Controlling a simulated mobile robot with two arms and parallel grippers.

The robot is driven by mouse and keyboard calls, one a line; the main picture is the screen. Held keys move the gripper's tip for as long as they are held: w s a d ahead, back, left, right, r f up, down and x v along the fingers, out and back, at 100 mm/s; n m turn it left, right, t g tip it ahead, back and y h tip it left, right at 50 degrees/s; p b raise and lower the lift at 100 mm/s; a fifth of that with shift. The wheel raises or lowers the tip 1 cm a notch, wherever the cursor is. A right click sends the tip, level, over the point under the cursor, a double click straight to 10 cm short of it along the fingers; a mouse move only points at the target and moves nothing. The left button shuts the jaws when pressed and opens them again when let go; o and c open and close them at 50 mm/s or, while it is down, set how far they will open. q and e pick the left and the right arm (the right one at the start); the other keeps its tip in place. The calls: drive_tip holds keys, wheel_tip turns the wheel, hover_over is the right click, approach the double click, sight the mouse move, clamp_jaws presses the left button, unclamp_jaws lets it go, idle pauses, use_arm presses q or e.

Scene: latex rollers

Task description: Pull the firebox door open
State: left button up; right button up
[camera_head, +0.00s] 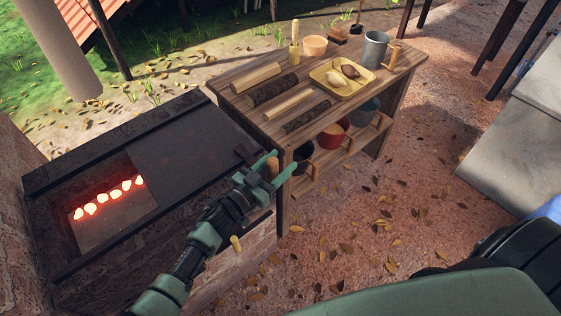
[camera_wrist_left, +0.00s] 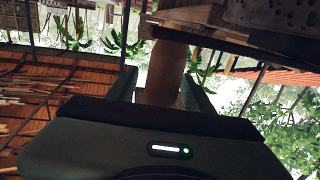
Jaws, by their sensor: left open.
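The firebox (camera_head: 100,210) is a dark metal-topped brick stove at the left of the head view. Glowing orange coals (camera_head: 108,197) show in its open, left part. A flat dark plate, seemingly the door (camera_head: 185,143), covers the right part of the top. A wooden handle (camera_head: 271,169) is at its right end, and it also shows in the left wrist view (camera_wrist_left: 168,70). My left gripper (camera_head: 275,168) is open, with its fingers on either side of the handle. Contact cannot be told. My right gripper is not in view.
A wooden table (camera_head: 345,92) stands just right of the firebox, with rollers, a yellow tray (camera_head: 326,80) and a grey metal jug (camera_head: 374,50) on top. Bowls (camera_head: 334,134) sit on its lower shelf. A wooden peg (camera_head: 235,243) sticks out of the firebox's front. The leaf-strewn ground is clear.

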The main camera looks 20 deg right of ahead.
sight(269, 174)
use_arm(q)
drive_tip(key=v, duration=0.7)
drive_tip(key=shift+s+a, duration=0.1)
drive_tip(key=shift+a, duration=0.1)
